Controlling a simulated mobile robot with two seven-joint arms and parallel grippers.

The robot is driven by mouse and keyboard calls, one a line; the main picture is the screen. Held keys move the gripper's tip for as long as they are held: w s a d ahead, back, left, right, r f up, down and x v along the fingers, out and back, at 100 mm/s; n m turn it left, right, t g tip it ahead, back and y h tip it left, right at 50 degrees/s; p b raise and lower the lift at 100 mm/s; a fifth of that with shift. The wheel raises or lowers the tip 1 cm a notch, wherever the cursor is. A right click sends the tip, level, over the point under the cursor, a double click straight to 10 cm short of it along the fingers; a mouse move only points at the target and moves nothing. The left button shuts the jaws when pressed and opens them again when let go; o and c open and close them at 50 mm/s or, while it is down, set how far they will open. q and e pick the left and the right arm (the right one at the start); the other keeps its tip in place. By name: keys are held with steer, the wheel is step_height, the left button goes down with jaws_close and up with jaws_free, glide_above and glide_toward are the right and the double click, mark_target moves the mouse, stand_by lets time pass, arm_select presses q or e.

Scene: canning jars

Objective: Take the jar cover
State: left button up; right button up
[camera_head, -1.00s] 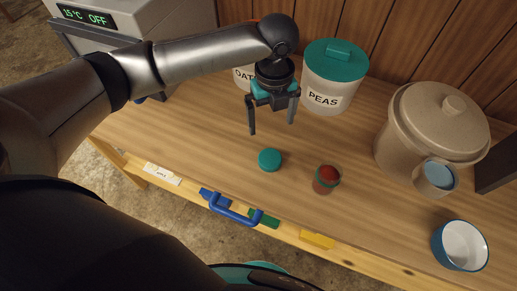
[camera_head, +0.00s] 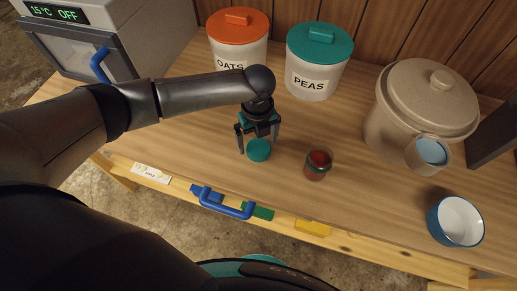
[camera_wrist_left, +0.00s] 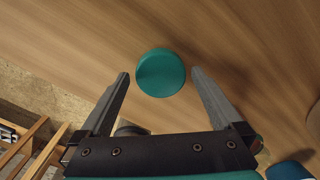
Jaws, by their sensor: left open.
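The jar cover (camera_head: 259,150) is a small round teal lid lying flat on the wooden table. It also shows in the left wrist view (camera_wrist_left: 160,73), between and a little beyond the fingertips. My left gripper (camera_head: 259,146) is open, with its fingers pointing down on either side of the cover and nothing held. I cannot tell whether a finger touches the cover. A small glass jar (camera_head: 318,165) with red contents stands open on the table, right of the cover. My right gripper is not in view.
Canisters of oats (camera_head: 240,52) and peas (camera_head: 317,66) stand at the back. A large beige lidded crock (camera_head: 398,115), a cup (camera_head: 428,154) and a blue-white bowl (camera_head: 458,222) are at the right. A blue handle (camera_head: 225,206) is on the table's front. An oven-like appliance (camera_head: 84,52) stands back left.

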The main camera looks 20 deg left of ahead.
arm_select(q)
steer(key=shift+f, duration=0.85)
steer(key=shift+c, duration=0.2)
steer(key=c, duration=1.1)
